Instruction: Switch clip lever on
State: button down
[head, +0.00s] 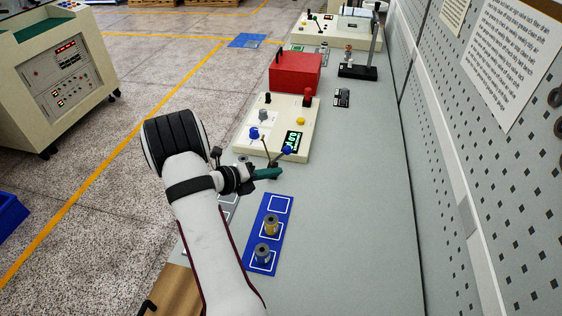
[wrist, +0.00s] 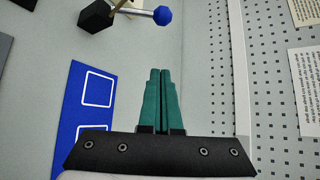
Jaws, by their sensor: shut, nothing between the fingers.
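The clip lever is a metal rod with a blue knob (head: 287,150), at the near edge of the cream winding machine (head: 306,118). In the wrist view the blue knob (wrist: 163,15) shows at the top, with its rod running left to a black block (wrist: 95,16). My gripper (head: 280,172) has teal fingers and is shut and empty. It is just below the lever in the head view, apart from the knob. In the wrist view the fingertips (wrist: 159,71) point up toward the knob, with a gap of bare bench between. My gripper partly hides the lever's base in the head view.
A blue mat (head: 254,240) with white squares lies nearby, bearing a yellowish spool (head: 271,225) and a grey spool (head: 263,254). A red box (head: 295,72) stands behind the machine. A pegboard wall (head: 450,150) rises at right. The bench right of the mat is clear.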

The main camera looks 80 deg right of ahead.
aim_at(285, 152)
jog(key=s+d+f, duration=0.1)
jog(key=s+d, duration=0.1)
jog(key=d, duration=0.6)
jog(key=shift+s+f, duration=0.3)
jog(key=shift+f, duration=0.05)
jog(key=shift+w+d+r, duration=0.1)
jog(key=shift+w+r, duration=0.35)
jog(key=shift+w, duration=0.05)
dwell(0.3)
jog(key=shift+w+r, duration=0.35)
jog(key=shift+w, duration=0.4)
jog(key=w, duration=0.7)
jog(key=shift+w+f+n+g, duration=0.2)
jog(key=shift+f+n+g, duration=0.2)
jog(key=shift+f, duration=0.05)
dwell(0.4)
